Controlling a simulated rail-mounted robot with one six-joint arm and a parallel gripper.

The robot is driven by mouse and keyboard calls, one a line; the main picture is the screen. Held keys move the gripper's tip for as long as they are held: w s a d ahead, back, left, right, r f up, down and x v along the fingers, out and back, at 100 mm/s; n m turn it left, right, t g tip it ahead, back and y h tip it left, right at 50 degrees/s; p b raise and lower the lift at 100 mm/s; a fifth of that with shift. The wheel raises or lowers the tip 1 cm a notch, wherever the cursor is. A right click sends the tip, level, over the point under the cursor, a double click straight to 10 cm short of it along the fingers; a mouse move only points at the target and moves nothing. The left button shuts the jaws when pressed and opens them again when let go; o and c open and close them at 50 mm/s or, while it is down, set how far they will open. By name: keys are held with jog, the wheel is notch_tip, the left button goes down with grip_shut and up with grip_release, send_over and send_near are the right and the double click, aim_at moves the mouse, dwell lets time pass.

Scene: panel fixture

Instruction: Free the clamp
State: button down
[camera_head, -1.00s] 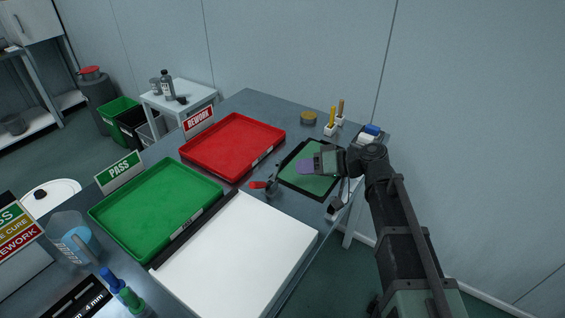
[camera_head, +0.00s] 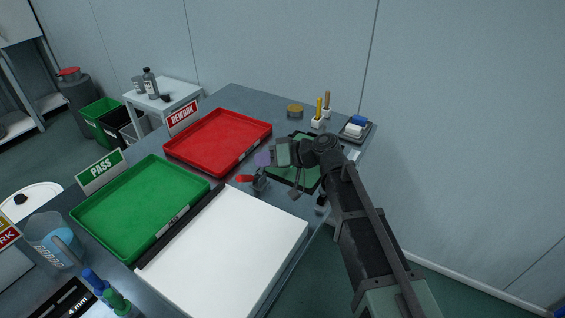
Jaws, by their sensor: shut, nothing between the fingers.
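A clamp (camera_head: 261,183) with a red handle (camera_head: 245,178) stands at the left edge of a dark fixture frame (camera_head: 279,181) on the bench. Its handle points left, low over the bench. A green panel (camera_head: 306,177) lies in the frame, partly hidden by my arm. My gripper (camera_head: 264,158) is shut and empty, with a purple patch at its tip. In the picture it is just above the clamp, right of and above the red handle. I cannot tell whether it touches the clamp.
A red tray (camera_head: 167,151) with a REWORK sign and a green tray (camera_head: 81,213) with a PASS sign stand to the left. A white board (camera_head: 230,250) fills the front. Small holders with yellow tools (camera_head: 319,108) and a grey tray (camera_head: 366,133) stand behind.

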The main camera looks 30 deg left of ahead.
aim_at(248, 178)
jog(key=f, duration=0.1)
jog(key=s+a+f+b, duration=0.1)
jog(key=s+f+b, duration=0.1)
jog(key=shift+s+a, duration=0.2)
jog(key=shift+a, duration=0.1)
